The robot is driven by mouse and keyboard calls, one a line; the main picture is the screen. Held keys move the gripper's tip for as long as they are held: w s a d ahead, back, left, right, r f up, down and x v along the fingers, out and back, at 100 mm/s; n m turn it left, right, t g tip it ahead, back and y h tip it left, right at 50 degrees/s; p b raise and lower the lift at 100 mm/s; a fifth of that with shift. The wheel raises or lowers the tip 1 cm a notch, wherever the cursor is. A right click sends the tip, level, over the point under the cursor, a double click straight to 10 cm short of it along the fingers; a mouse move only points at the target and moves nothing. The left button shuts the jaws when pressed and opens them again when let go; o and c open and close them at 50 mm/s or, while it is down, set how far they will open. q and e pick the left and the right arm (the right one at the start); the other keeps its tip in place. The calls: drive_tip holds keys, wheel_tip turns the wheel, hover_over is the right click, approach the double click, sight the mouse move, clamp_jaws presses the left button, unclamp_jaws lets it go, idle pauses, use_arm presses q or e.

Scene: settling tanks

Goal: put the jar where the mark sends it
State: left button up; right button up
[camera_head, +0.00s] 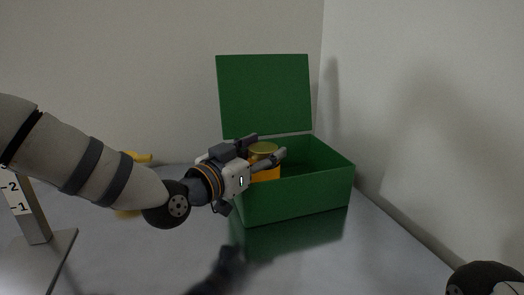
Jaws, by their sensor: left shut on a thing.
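The jar (266,174) has an orange body and a gold lid. My left gripper (268,148) is shut on it, with a finger along its right side. The jar is at the left part of the open green box (300,198); the front wall seems to hide its bottom, and I cannot tell whether it touches the floor. The box's lid (265,95) stands raised at the back. No mark can be made out on the jar's visible side. My right gripper is out of view.
A yellow thing (138,157) is mostly hidden behind my left arm. A post with a numbered scale (16,195) stands on a grey base (45,262) at the left. White walls close off the back and right. The grey table is clear in front of the box.

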use_arm(q)
drive_tip(key=shift+s+f, duration=0.1)
drive_tip(key=shift+f, duration=0.55)
drive_tip(key=o, duration=1.4)
drive_tip(key=shift+f, duration=0.2)
drive_tip(key=shift+o, duration=0.7)
drive_tip(key=shift+s+f, duration=0.1)
drive_tip(key=shift+f, duration=0.1)
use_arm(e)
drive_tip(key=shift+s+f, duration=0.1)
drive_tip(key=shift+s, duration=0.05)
use_arm(q)
drive_tip(key=shift+r, duration=0.7)
drive_tip(key=p+v, duration=0.1)
drive_tip(key=v, duration=1)
drive_tip(key=shift+s+a+r, duration=0.25)
drive_tip(key=shift+s+r, duration=0.05)
drive_tip(key=shift+r, duration=0.2)
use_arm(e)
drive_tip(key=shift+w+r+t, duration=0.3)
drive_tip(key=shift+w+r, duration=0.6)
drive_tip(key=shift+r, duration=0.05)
